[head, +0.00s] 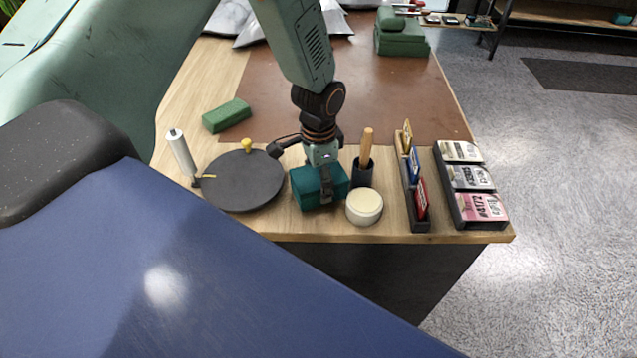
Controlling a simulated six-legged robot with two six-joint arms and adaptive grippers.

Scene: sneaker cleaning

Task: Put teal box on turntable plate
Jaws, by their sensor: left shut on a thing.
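The teal box (306,192) is on or just above the wooden table, right of the turntable plate; I cannot tell whether it touches the table. My left gripper (327,190) comes down from above and is shut on the teal box, covering part of its top and front. The turntable plate (243,181) is a round, dark grey disc to the left of the box, with a small yellow knob (247,145) at its back edge. Its surface looks bare. My right gripper is not in view.
A round cream tin (364,206) and a dark cup with a wooden handle (364,160) stand close right of the box. A card rack (412,190) and a label tray (466,185) are farther right. A white roller (180,152) and a green block (226,115) are near the plate.

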